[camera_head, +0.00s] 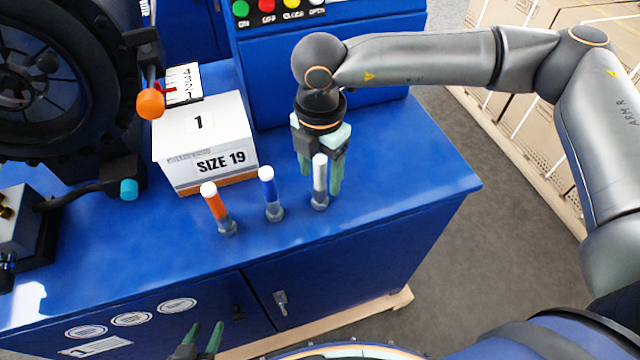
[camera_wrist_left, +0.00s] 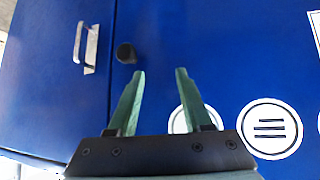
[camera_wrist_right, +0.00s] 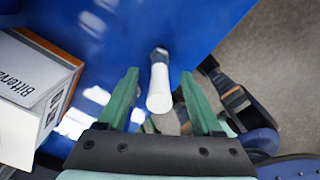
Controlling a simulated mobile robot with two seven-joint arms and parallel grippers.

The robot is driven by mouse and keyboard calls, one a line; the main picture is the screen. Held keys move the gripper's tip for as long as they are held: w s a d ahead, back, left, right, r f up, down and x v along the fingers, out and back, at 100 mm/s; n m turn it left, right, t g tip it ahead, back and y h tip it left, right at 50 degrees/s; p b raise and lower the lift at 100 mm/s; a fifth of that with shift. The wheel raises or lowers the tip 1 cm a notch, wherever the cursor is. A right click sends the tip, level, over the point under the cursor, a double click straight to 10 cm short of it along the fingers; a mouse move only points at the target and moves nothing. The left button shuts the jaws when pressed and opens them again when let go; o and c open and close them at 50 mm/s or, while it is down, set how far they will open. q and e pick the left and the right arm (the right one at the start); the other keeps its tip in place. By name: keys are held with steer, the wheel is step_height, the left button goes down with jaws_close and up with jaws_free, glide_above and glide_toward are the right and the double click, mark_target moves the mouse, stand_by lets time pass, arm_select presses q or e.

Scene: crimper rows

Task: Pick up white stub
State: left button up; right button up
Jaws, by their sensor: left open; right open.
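The white stub (camera_head: 320,175) stands upright in a grey base at the right end of a row on the blue bench top (camera_head: 400,180). My right gripper (camera_head: 322,184) is open and empty, pointing down around the stub's place. In the right wrist view, the white stub (camera_wrist_right: 158,92) shows between the two green fingers (camera_wrist_right: 159,74), with a gap on each side. Neither finger visibly touches it. My left gripper (camera_head: 206,330) is open and empty, low in front of the bench. In the left wrist view, its fingers (camera_wrist_left: 160,74) face the blue cabinet front.
A blue stub (camera_head: 268,185) and an orange stub (camera_head: 211,198) stand left of the white one. A white SIZE 19 box (camera_head: 205,145) sits behind them. A blue control panel (camera_head: 330,60) rises behind my right gripper. The bench top is clear to the right.

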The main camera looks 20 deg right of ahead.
steer(key=shift+f, duration=1.15)
jaws_close()
